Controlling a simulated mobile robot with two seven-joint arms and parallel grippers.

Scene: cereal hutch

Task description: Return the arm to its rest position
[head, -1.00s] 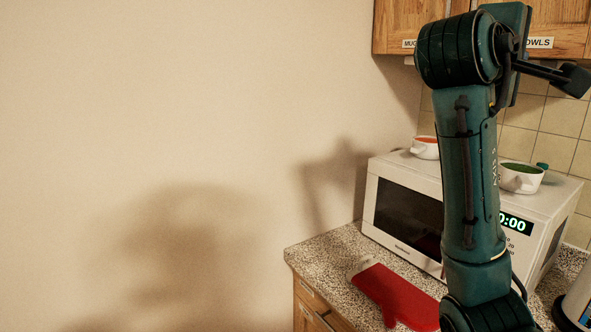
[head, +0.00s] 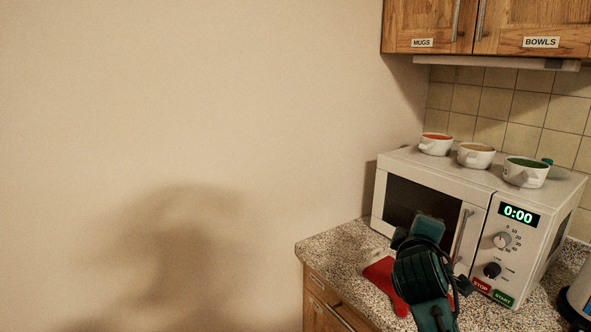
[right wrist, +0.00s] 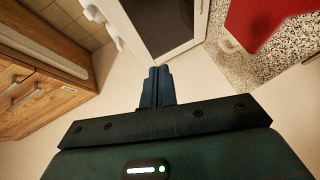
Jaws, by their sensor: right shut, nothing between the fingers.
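My right arm (head: 420,275) shows low in the head view, in front of the microwave and over the counter; its fingertips cannot be made out there. In the right wrist view my right gripper (right wrist: 157,72) is shut with nothing between its fingers. It is in free air, pointing toward the microwave's edge (right wrist: 168,48). My left gripper is in neither view.
The microwave (head: 487,233) reads 0:00 and is closed, with three bowls (head: 476,158) on top. A red mitt (head: 379,272) lies on the speckled counter (head: 325,246), partly behind my arm. Cabinets labelled MUGS and BOWLS (head: 530,22) hang above. The left side is bare wall.

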